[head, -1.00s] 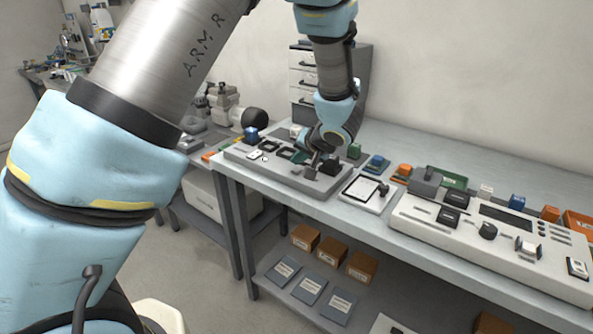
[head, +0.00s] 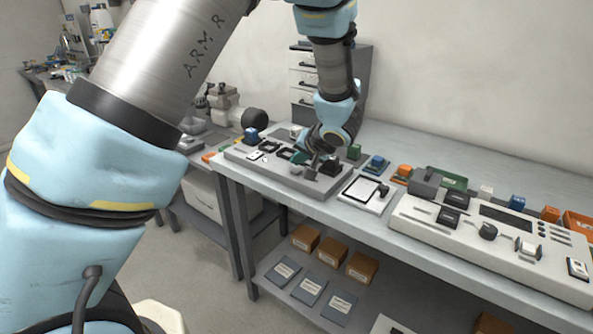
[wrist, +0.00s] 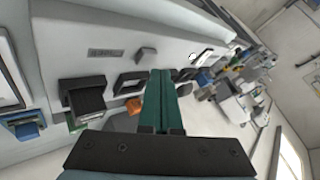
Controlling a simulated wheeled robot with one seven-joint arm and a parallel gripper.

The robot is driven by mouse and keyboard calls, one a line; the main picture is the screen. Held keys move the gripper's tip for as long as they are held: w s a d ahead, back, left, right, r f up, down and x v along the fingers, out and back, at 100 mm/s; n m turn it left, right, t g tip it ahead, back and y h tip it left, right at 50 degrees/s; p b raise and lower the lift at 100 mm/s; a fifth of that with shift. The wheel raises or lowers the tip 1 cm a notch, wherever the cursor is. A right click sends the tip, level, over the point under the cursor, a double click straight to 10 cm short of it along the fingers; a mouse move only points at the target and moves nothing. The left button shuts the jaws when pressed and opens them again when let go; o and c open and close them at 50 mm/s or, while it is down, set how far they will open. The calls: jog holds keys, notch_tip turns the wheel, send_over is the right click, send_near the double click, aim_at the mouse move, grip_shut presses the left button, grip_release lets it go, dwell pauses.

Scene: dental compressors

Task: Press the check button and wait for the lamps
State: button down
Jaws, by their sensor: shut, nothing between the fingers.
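A light grey panel unit (head: 240,153) lies on the left part of the bench. It carries dark square frames (head: 269,146), a small white plate with a dark spot (head: 257,156) and a dark block (head: 331,167). My gripper (head: 303,160) is low over the panel's right half; the arm partly hides it. In the wrist view its green fingers (wrist: 165,74) are together and empty, with tips close to a black square frame (wrist: 130,83) and a small grey block (wrist: 146,54). I cannot tell whether they touch. I cannot make out which part is the check button, nor any lit lamp.
A tablet-like white board (head: 363,193) lies right of the panel, then a larger white console (head: 460,232) with knobs. Small blue, green and orange parts stand behind them. A grey drawer unit (head: 302,85) stands at the back. Boxes (head: 331,254) lie on the lower shelf.

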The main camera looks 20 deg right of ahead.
aim_at(298, 172)
dwell(0.7)
jog(key=shift+f+p, duration=0.35)
jog(key=shift+f, duration=0.5)
dwell(0.8)
jog(key=shift+r, duration=0.15)
jog(key=shift+r+p, duration=0.75)
jog(key=shift+p, duration=0.7)
notch_tip(298, 172, up, 5)
jog(key=p, duration=0.6)
jog(key=shift+p, duration=0.3)
